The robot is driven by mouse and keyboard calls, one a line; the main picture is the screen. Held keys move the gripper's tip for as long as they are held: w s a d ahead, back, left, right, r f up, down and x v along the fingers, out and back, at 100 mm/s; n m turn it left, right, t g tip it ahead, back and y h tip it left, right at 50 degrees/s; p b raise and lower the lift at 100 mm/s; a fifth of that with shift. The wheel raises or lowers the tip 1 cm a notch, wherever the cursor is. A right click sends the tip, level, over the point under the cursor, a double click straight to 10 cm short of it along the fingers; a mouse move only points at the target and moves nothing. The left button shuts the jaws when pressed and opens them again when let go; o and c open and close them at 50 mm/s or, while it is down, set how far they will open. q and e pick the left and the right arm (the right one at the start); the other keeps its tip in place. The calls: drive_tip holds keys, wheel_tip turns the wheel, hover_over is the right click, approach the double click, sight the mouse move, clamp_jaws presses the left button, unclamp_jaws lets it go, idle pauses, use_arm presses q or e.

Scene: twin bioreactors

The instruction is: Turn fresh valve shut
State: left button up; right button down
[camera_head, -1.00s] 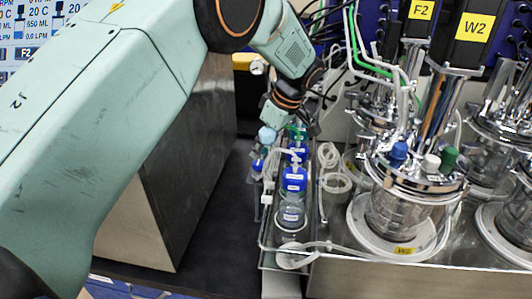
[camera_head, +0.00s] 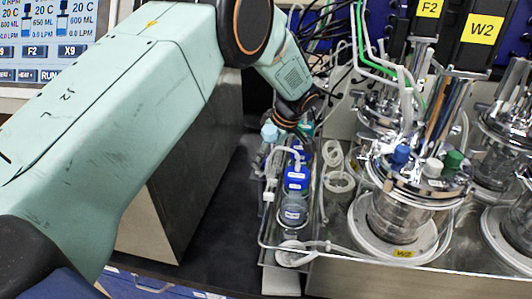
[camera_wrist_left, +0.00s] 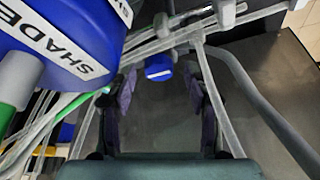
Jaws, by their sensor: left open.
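A small blue valve knob (camera_wrist_left: 158,70) hangs on clear tubing near the top middle of the left wrist view. I take it to be the fresh valve; no label on it is readable. My left gripper (camera_wrist_left: 160,82) is open, with one dark finger on each side of the knob in that view. I cannot tell how deep the knob sits between the fingers, and no contact shows. In the head view my left gripper (camera_head: 302,124) is at the back end of the bottle row, mostly hidden by its own wrist. My right gripper is not in view.
A large blue cap labelled SHADE (camera_wrist_left: 60,40) is close on the left in the wrist view. Blue-capped bottles (camera_head: 296,180) stand in a metal tray (camera_head: 322,215) with loose tubing. Glass reactors (camera_head: 405,215) stand to the right. A dark bench strip (camera_head: 215,215) is clear.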

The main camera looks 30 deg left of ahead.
use_arm(q)
drive_tip(key=shift+a+f, duration=0.2)
drive_tip(key=shift+a, duration=0.1)
drive_tip(key=shift+w+a+f, duration=0.1)
drive_tip(key=shift+w+a, duration=0.05)
drive_tip(key=shift+a, duration=0.05)
drive_tip(key=shift+c, duration=1.3)
drive_tip(key=shift+d, duration=0.4)
drive_tip(key=c, duration=0.5)
drive_tip(key=shift+a, duration=0.15)
clamp_jaws()
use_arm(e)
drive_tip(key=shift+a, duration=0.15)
